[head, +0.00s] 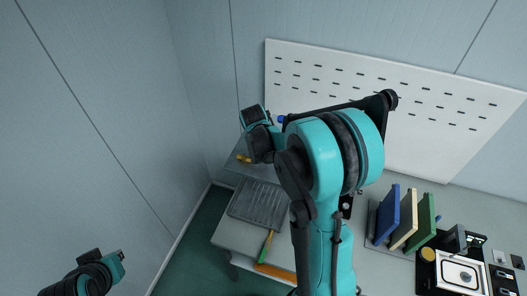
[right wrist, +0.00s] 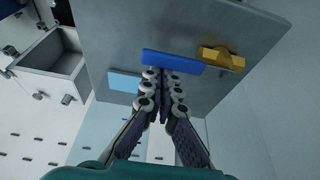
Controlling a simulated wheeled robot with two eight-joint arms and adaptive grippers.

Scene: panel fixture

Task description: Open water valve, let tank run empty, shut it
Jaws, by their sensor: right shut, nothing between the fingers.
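In the right wrist view, a grey panel (right wrist: 215,95) carries a blue bar-shaped handle (right wrist: 180,63) and a yellow handle (right wrist: 224,59) close beside it. A light-blue patch (right wrist: 124,82) is on the same panel. My right gripper (right wrist: 160,74) is shut and empty, its fingertips in line with the blue handle's lower edge; whether they touch it I cannot tell. In the head view a small blue piece (head: 282,118) and a yellow piece (head: 243,158) show beside my right arm, which hides the gripper. The tank's water level cannot be made out. Only part of my left arm shows.
A white slotted board (head: 420,105) stands behind the bench. A dark grey tray (head: 258,205) and an orange-and-green tool (head: 268,243) lie at the left. Blue (head: 388,215), cream (head: 404,232) and green (head: 426,221) upright boards stand right. An open box (right wrist: 52,62) shows in the wrist view.

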